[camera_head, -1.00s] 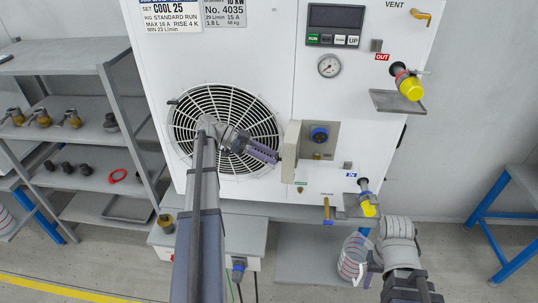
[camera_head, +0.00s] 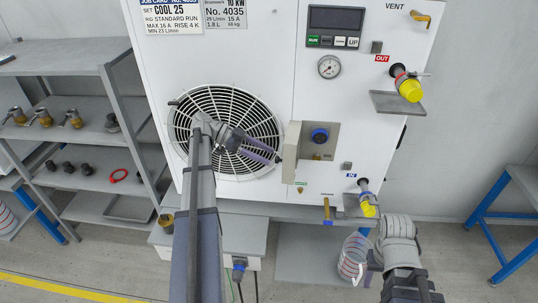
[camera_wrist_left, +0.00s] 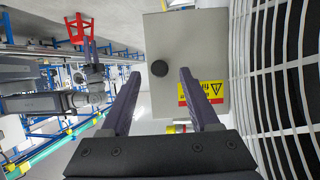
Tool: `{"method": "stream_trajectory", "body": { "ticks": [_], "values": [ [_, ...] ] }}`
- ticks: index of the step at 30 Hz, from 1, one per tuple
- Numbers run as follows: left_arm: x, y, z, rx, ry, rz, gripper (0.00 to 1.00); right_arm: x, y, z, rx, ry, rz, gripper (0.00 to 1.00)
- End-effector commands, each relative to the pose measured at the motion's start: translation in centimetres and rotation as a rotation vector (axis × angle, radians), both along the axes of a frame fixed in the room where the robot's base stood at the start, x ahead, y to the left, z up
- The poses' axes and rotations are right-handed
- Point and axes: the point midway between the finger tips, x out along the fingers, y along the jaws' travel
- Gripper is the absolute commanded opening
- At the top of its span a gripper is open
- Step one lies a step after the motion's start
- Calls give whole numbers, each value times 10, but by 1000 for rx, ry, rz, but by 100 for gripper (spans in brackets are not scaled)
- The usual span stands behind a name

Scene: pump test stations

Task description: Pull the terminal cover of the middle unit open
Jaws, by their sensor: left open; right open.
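In the left wrist view the cover's face (camera_wrist_left: 205,50) shows a black knob (camera_wrist_left: 159,68) and a yellow and red warning label. My left gripper (camera_head: 277,154) is open in front of the fan grille, left of the cover. In the left wrist view its spread fingers (camera_wrist_left: 157,80) have the knob between their tips, apparently untouched. My right gripper (camera_head: 370,268) is low at right, empty, partly hidden.
The fan grille (camera_head: 228,130) lies close behind my left gripper. A yellow-capped inlet (camera_head: 367,206) and a clear jug (camera_head: 352,258) are near my right arm. A grey shelf rack (camera_head: 95,140) stands at left; a blue-legged bench (camera_head: 500,225) at right.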

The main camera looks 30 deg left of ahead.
Motion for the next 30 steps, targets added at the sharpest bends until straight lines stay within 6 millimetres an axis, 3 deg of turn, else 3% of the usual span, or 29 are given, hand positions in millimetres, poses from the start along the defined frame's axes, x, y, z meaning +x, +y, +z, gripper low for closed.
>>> {"method": "stream_trajectory", "body": {
  "ticks": [3, 10, 30],
  "values": [
    [-4, 21, 12, 1, 1, 3, 62, 0, 0, 12, 0, 0, 0, 50],
    [-13, 45, 21, 1, 1, 1, 62, 0, 0, 21, 0, 0, 0, 50],
    [-16, 50, 22, 1, 2, -1, 62, 0, 0, 22, 0, 0, 0, 50]
  ]
}}
